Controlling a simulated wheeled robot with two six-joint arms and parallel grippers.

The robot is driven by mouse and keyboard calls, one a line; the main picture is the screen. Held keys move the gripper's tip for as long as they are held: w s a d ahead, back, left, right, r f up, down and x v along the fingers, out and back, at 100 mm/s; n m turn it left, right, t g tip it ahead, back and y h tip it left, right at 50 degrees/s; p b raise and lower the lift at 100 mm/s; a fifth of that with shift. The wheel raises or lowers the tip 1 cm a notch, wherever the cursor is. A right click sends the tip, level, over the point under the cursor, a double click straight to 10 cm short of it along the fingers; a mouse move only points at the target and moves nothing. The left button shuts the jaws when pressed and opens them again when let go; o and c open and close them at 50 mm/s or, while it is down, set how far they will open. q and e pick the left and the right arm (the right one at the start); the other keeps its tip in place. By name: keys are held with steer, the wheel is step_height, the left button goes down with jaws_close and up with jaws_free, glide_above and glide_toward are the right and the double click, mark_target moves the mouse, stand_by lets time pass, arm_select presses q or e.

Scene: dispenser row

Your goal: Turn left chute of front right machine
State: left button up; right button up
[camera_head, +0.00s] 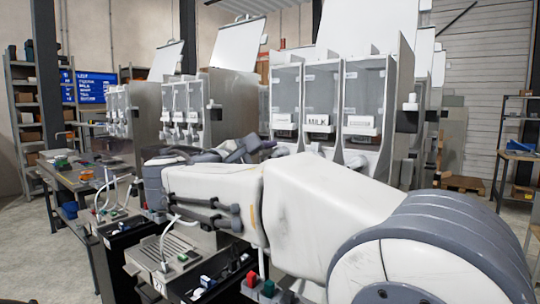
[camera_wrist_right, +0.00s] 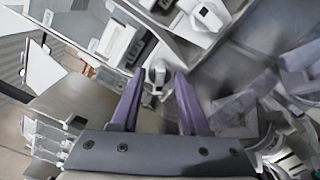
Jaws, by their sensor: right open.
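The front right machine (camera_head: 398,100) stands at the back right of the head view, with several clear-fronted chutes side by side. Its left chute (camera_head: 286,92) has a white label at its lower front; the chute beside it reads MILK (camera_head: 318,122). My right gripper (camera_head: 262,146) is near the foot of the left chute, partly hidden by my own arm. In the right wrist view its two purple fingers (camera_wrist_right: 160,78) are apart. A small grey knob-like part (camera_wrist_right: 159,69) shows between the fingertips; I cannot tell whether they touch it. My left gripper is not in view.
More dispensers (camera_head: 182,105) stand in a row to the left. A black counter unit (camera_head: 125,240) with a drip grille and coloured switches is at the front. A workbench (camera_head: 75,180) is at left. Another white knob (camera_wrist_right: 207,15) shows at the top of the wrist view.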

jaws_close()
